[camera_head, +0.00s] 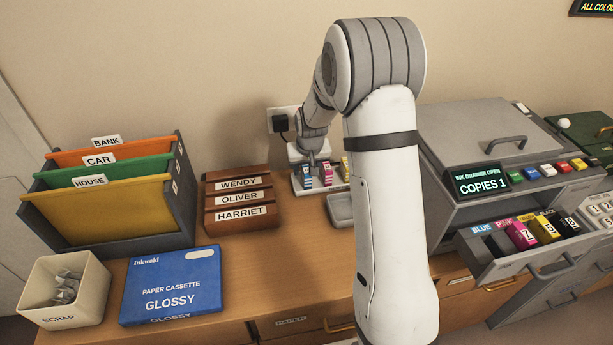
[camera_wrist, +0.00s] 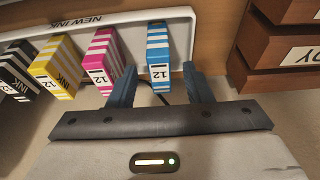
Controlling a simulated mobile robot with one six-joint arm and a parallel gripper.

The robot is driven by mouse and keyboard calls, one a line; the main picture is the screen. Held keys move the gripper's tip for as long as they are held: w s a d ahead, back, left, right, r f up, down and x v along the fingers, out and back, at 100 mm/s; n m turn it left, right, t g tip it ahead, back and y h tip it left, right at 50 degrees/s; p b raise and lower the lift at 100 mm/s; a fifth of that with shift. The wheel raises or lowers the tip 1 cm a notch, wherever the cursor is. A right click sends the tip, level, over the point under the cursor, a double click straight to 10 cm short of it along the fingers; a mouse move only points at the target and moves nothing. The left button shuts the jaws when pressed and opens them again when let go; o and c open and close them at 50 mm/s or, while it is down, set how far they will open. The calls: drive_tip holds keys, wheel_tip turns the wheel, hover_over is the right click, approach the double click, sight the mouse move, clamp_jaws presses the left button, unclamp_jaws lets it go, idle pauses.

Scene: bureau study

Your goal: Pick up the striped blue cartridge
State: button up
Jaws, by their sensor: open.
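The striped blue cartridge (camera_wrist: 158,48) stands in the white NEW INK tray (camera_wrist: 205,17), at the end nearest the wooden letter rack. It has blue and white bands and a label reading 12. It also shows in the head view (camera_head: 307,181), small and partly covered by my arm. My gripper (camera_wrist: 158,78) is open, with one dark finger on each side of the cartridge's near end. The left finger is close to the striped pink cartridge (camera_wrist: 103,58).
Striped yellow (camera_wrist: 56,66) and black (camera_wrist: 20,66) cartridges stand further left in the tray. The letter rack (camera_head: 240,198) is close beside it. A grey printer (camera_head: 470,135) has an open ink drawer (camera_head: 525,262); its BLUE slot looks empty, with pink, yellow and black cartridges beside it.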

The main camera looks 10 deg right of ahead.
drive_tip(key=shift+f, duration=0.25)
drive_tip(key=shift+c, duration=0.5)
clamp_jaws()
